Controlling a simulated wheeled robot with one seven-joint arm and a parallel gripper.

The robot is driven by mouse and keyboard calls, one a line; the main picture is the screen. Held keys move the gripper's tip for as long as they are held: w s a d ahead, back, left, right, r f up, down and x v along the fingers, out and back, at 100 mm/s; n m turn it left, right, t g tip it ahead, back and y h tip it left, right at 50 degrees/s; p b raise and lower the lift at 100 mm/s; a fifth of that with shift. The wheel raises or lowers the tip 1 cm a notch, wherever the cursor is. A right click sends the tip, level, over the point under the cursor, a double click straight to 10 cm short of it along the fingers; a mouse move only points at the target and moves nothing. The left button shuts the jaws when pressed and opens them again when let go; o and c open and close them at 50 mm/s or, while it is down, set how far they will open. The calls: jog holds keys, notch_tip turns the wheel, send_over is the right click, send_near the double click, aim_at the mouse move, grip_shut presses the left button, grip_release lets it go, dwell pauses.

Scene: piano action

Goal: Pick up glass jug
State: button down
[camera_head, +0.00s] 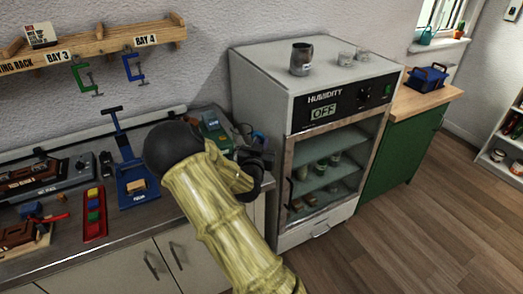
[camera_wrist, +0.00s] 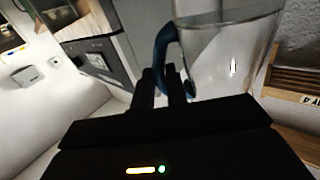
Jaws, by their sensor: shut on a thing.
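The glass jug (camera_wrist: 232,55) fills the upper right of the wrist view. It is clear, with a dark blue handle (camera_wrist: 163,48) on its left side. My gripper (camera_wrist: 164,80) is shut on the jug at the handle, with its dark fingers at the handle's lower part. The jug's top is cut off by the frame, and its base is partly hidden by my gripper. In the head view my arm covers this area, and I cannot make out the jug there.
The bench holds a blue press (camera_head: 135,180), a red tray (camera_head: 95,213) and other tools. A clamp rack (camera_head: 105,43) hangs above.

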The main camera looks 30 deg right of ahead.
aim_at(261, 134)
jog(key=shift+r, duration=1.8)
